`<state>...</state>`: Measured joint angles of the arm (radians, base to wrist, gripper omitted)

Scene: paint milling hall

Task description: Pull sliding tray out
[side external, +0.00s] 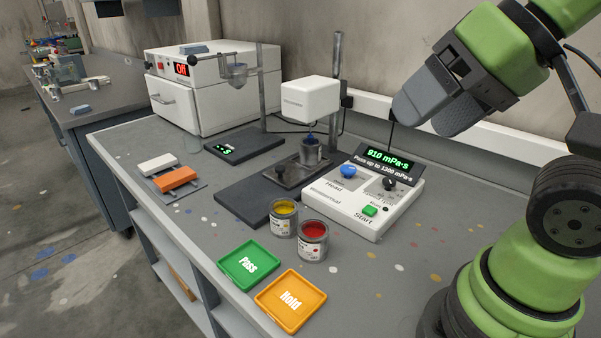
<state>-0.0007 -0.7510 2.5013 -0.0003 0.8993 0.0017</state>
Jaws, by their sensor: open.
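A dark grey plate (283,176), which looks like the sliding tray, sits on the black base (243,203) of the viscometer. A small metal cup (311,154) stands on the plate below the white viscometer head (310,99). A spindle reaches down from the head to the cup; whether it dips inside is too small to tell. A small knob shows at the plate's front left. My gripper (424,118) is open and empty, raised to the right of the viscometer, above and behind the control box. It is apart from the plate.
The white control box (368,204) reads 910 mPa·s. Yellow (284,218) and red (313,241) paint cans stand before the base. Green Pass (249,264) and orange Hold (291,300) trays lie at the front edge. A scale (231,147) and white oven (190,103) stand behind left.

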